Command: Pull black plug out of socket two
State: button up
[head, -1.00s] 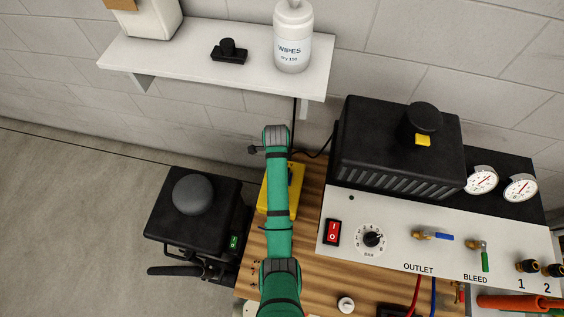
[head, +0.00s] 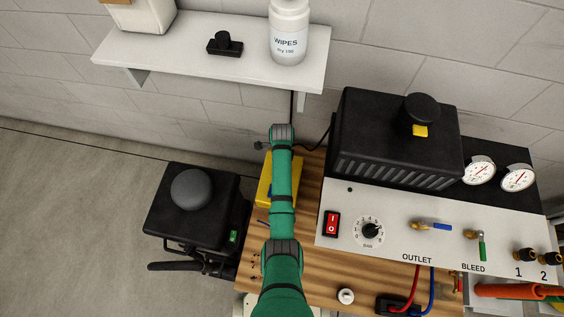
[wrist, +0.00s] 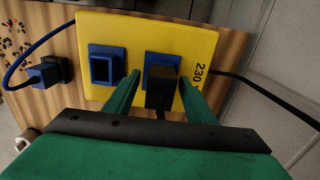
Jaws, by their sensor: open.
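A yellow socket box (wrist: 110,30) marked 230 V fills the upper middle of the wrist view. It has two blue sockets: the left one (wrist: 105,65) looks empty, and the right one (wrist: 162,60) has a black plug (wrist: 160,93) at it. My gripper (wrist: 159,78) is open, with one green finger on each side of the black plug. I cannot tell whether the fingers touch it. In the head view the yellow box (head: 264,182) is partly hidden behind my green arm, and the plug and fingers are hidden.
A blue plug (wrist: 44,75) with a blue cable lies left of the box on the wooden bench (head: 310,190). A black cable (wrist: 260,90) runs off right. The control panel (head: 395,235) stands right of my arm; a shelf (head: 130,52) is above.

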jog(key=shift+f, duration=0.5)
jog(key=c, duration=1.2)
jog(key=shift+r, duration=0.15)
jog(key=shift+r, duration=0.35)
jog(key=shift+r, duration=2.4)
